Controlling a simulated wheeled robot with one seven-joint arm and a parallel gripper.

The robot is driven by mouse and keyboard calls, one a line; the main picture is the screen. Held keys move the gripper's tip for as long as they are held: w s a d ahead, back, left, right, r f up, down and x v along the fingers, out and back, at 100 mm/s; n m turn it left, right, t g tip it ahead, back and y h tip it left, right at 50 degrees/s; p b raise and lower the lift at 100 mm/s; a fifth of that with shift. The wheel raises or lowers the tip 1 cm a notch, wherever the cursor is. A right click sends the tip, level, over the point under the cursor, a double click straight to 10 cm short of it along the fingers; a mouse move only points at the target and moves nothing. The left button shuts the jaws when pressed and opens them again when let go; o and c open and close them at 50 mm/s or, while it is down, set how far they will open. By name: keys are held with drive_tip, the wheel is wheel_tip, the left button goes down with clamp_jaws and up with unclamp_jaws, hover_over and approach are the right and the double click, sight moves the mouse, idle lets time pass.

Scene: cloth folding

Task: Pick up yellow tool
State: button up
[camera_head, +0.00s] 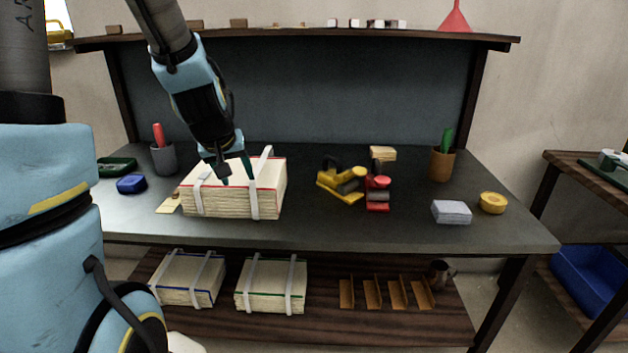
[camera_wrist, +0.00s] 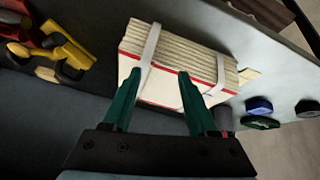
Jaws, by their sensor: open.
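The yellow tool (camera_head: 341,183) lies on the grey table, right of the strapped stack of cloth. It has dark grey and black parts. In the wrist view the yellow tool (camera_wrist: 70,47) is at the upper left, away from the fingers. A red tool (camera_head: 377,192) stands close beside it on the right; I cannot tell whether they touch. My gripper (camera_head: 237,178) is over the strapped stack (camera_head: 232,204), left of the yellow tool. In the wrist view my gripper (camera_wrist: 157,78) has its two green fingers apart, with nothing held between them.
A grey cup (camera_head: 163,159) and blue box (camera_head: 131,184) stand left. A brown cup (camera_head: 441,164), a pale block (camera_head: 451,212) and a yellow round item (camera_head: 493,202) stand right. A shelf (camera_head: 300,38) runs above the back panel. The table front, before the yellow tool, is clear.

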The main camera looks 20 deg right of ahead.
drive_tip(key=w+d+t, duration=0.1)
drive_tip(key=w+d, duration=0.1)
drive_tip(key=d, duration=0.1)
drive_tip(key=w+d+r+t, duration=0.1)
drive_tip(key=w+d, duration=0.1)
drive_tip(key=d, duration=0.2)
drive_tip(key=w+d+t+h, duration=0.1)
drive_tip(key=w+d, duration=0.2)
drive_tip(key=d, duration=0.1)
drive_tip(key=shift+d+r+b, duration=0.1)
drive_tip(key=shift+r+b, duration=0.1)
drive_tip(key=shift+b, duration=0.15)
drive_tip(key=d+n+t, duration=0.1)
drive_tip(key=d+t, duration=0.1)
drive_tip(key=d, duration=0.7)
drive_tip(key=n+t+y+b, duration=0.2)
drive_tip(key=n+t+y, duration=0.1)
drive_tip(key=n+y, duration=0.15)
approach(340, 166)
drive_tip(key=shift+m+y, duration=0.25)
drive_tip(key=shift+m, duration=0.2)
drive_tip(key=shift+d+p+x, duration=0.2)
drive_tip(key=shift+p+x, duration=1.4)
drive_tip(key=shift+x, duration=2.75)
clamp_jaws()
drive_tip(key=shift+d+r, duration=0.1)
drive_tip(key=shift+r, duration=0.05)
